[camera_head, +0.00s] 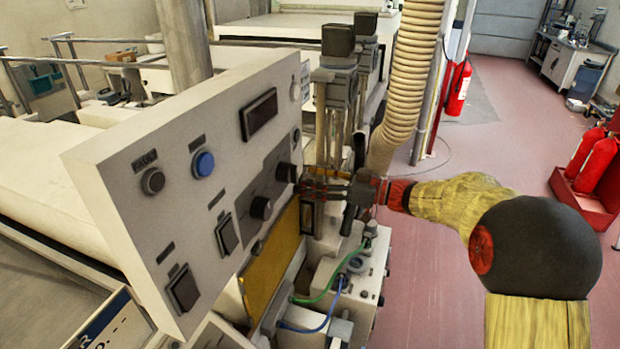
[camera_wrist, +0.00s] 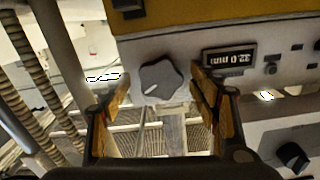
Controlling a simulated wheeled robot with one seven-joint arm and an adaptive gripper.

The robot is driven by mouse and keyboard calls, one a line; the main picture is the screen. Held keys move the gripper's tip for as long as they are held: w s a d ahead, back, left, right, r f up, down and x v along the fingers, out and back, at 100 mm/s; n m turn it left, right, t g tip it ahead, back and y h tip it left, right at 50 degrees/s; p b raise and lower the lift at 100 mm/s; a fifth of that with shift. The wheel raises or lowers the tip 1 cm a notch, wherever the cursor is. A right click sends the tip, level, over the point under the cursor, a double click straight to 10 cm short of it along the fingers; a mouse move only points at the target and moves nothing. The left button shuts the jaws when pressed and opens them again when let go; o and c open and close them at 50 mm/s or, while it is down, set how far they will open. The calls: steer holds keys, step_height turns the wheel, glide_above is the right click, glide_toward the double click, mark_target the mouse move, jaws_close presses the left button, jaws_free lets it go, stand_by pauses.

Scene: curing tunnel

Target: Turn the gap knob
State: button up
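In the wrist view a dark grey, star-shaped knob (camera_wrist: 163,80) with a light pointer mark sits on a pale panel, beside a small display (camera_wrist: 229,57) that seems to read 32.0 mm. I take it as the gap knob; no label for it is readable. My gripper (camera_wrist: 160,76) is open, its two wooden-coloured fingers either side of the knob in the picture, with pale gaps visible between. I cannot tell how far ahead the knob is. In the head view my gripper (camera_head: 308,187) points left near the control panel's right edge; the star knob cannot be made out there.
The tilted control panel (camera_head: 130,225) carries round black knobs (camera_head: 262,208), a blue button (camera_head: 203,164) and switches. A yellow plate (camera_head: 270,270) lies below it. Posts (camera_head: 337,95) and a ribbed hose (camera_head: 412,70) stand behind my gripper. Open floor (camera_head: 490,150) lies to the right.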

steer(key=shift+c, duration=1.2)
steer(key=c, duration=0.9)
steer(key=shift+m+b, duration=0.35)
steer(key=shift+m, duration=0.05)
